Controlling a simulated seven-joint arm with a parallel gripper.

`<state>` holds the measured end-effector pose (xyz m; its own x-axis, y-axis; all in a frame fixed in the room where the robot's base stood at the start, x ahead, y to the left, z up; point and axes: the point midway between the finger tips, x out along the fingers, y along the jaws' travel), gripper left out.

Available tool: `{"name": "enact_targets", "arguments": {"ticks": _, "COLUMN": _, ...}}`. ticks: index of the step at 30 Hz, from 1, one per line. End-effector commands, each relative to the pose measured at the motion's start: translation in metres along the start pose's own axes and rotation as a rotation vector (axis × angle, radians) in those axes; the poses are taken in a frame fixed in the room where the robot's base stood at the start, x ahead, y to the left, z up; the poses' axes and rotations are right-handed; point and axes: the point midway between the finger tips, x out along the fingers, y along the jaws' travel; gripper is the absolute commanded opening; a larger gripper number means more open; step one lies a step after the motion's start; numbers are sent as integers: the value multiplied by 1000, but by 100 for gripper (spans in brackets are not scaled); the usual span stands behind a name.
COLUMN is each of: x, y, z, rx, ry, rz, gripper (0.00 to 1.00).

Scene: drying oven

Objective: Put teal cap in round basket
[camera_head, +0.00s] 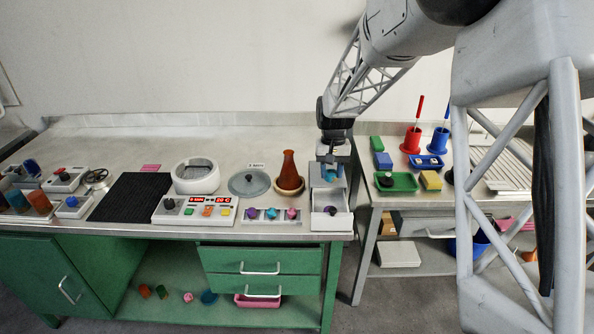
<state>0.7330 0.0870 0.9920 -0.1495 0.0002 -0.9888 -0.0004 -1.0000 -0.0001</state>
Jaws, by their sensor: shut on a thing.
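My gripper (330,164) points down at the right end of the bench, above a small white drawer unit (326,182). It is shut on a small blue-teal piece that looks like the teal cap (328,173); the grip is partly hidden by the fingers. A round white open vessel (196,164) stands left of centre behind the control panel, well to the left of my gripper. It is the likeliest round basket, but I cannot tell whether a separate basket sits inside it.
A grey lid (249,183) lies beside the vessel. An amber flask (289,169) stands between lid and gripper. A rack (262,222) holds small coloured pieces in front. The drawer (331,222) is open. A black ribbed mat (131,196) lies left.

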Motion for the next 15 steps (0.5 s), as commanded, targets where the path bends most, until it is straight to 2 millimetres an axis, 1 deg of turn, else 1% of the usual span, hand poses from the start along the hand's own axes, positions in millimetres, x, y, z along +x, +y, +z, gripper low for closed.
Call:
{"name": "enact_targets", "arguments": {"ticks": 5, "x": -1, "y": 0, "z": -1, "rx": 0, "ry": 0, "rz": 0, "gripper": 17}}
{"name": "enact_targets", "arguments": {"ticks": 8, "x": -4, "y": 2, "z": -5, "rx": 0, "ry": 0, "rz": 0, "gripper": 17}}
{"name": "enact_targets", "arguments": {"ticks": 11, "x": -10, "y": 6, "z": -14, "rx": 0, "ry": 2, "rz": -1, "gripper": 17}}
{"name": "enact_targets", "arguments": {"ticks": 15, "x": -26, "y": 18, "z": -34, "rx": 1, "ry": 1, "rz": -1, "gripper": 17}}
